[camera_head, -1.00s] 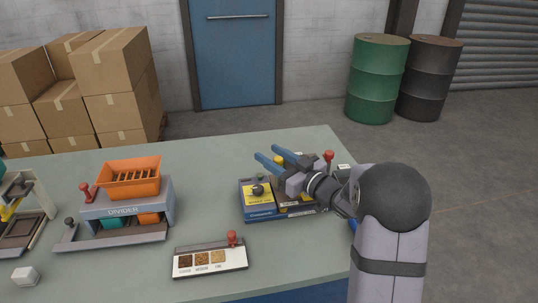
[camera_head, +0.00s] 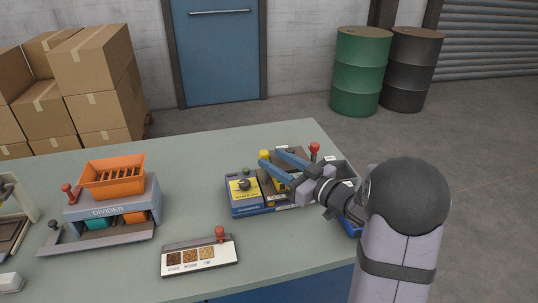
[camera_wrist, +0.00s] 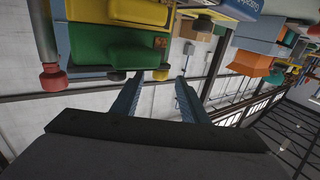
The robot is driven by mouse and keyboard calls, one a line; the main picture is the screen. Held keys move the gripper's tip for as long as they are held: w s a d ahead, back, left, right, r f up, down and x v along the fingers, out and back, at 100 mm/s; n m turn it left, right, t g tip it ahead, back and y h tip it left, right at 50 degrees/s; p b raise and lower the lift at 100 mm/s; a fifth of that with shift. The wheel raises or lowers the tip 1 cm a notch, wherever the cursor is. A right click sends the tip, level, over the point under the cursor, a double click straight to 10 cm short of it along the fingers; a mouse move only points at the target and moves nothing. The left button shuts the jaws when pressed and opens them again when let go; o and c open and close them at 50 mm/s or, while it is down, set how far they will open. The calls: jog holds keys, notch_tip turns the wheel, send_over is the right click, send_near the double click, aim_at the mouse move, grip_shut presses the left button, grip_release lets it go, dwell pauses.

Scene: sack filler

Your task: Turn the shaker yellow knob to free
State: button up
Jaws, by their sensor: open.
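The shaker appears to be the blue-based unit (camera_head: 238,211) with a yellow panel and black knob (camera_head: 244,184), on the right part of the table. A small yellow knob (camera_head: 264,155) stands at its back, beside my fingertips. My gripper (camera_head: 270,158) is open, its two blue fingers pointing left over the unit and hiding part of it. In the wrist view my gripper (camera_wrist: 158,78) has a small yellow piece (camera_wrist: 160,75) at the gap between its fingertips, probably the yellow knob. I cannot tell whether the fingers touch it or read its setting.
The orange-topped divider (camera_head: 112,210) is at left and a sample tray (camera_head: 200,257) with a red knob at front. Table between them is clear.

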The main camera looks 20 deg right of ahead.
aim_at(267, 155)
jog(key=shift+p+v, duration=0.3)
jog(key=shift+v, duration=0.8)
jog(key=shift+p+x, duration=0.75)
jog(key=shift+x, duration=2.8)
grip_shut()
